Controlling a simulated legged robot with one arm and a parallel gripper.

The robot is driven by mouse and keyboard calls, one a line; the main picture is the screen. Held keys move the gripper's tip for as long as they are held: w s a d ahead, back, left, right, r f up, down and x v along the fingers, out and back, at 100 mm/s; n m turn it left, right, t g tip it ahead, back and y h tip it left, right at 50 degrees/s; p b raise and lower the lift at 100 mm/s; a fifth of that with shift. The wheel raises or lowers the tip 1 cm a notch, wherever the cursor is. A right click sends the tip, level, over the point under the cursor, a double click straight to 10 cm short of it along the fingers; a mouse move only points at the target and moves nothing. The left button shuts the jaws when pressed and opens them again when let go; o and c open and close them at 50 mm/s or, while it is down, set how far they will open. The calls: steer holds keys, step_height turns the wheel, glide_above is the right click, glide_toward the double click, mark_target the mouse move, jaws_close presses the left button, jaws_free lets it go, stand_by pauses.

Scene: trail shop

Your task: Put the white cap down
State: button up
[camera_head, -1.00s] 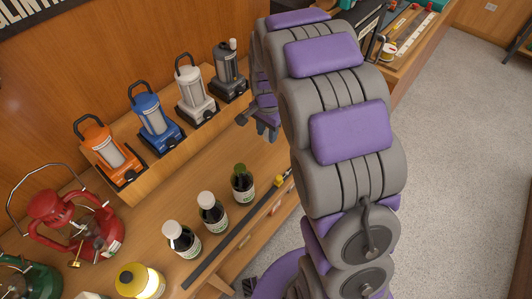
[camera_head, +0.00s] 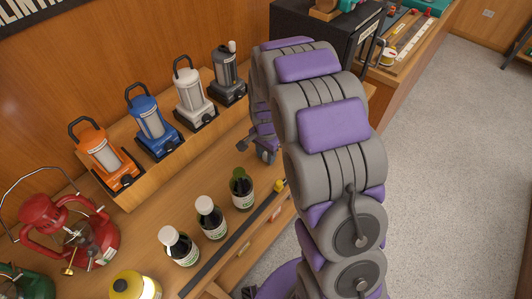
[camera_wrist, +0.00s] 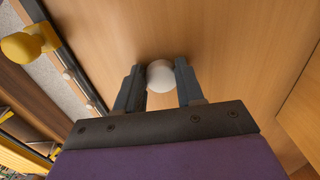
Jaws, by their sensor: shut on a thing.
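The white cap (camera_wrist: 160,75) is between the two dark fingers of my gripper (camera_wrist: 158,88) in the wrist view, above a bare wooden surface (camera_wrist: 215,50). I cannot tell whether it touches the wood. In the head view my gripper (camera_head: 263,152) is partly hidden behind my arm, right of the bottles; the cap cannot be made out there. A dark bottle (camera_head: 242,190) with a green top and no white cap stands nearest my gripper. Two more dark bottles, one in the middle (camera_head: 211,222) and one at left (camera_head: 179,249), wear white caps.
Orange (camera_head: 106,152), blue (camera_head: 152,122), white (camera_head: 192,93) and grey (camera_head: 228,75) lanterns stand on a raised step behind. A red lantern (camera_head: 68,232) and yellow bottle (camera_head: 136,287) are at left. A dark rail (camera_head: 225,245) runs along the front edge.

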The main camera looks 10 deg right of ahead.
mark_target(266, 157)
steer(key=o, duration=1)
steer(key=shift+a, duration=0.2)
steer(key=shift+d, duration=0.1)
step_height(266, 157, up, 12)
steer(key=p, duration=0.3)
steer(key=s+r+n, duration=0.3)
steer(key=s, duration=0.8)
steer(key=s+r+n+g, duration=0.1)
steer(key=s+r+n, duration=0.2)
steer(key=s, duration=0.8)
steer(key=s+r+n, duration=0.3)
steer(key=s+n, duration=0.1)
steer(key=s, duration=0.8)
steer(key=shift+d+r+n+g, duration=0.2)
steer(key=shift+r+n+g, duration=0.2)
steer(key=shift+w, duration=0.1)
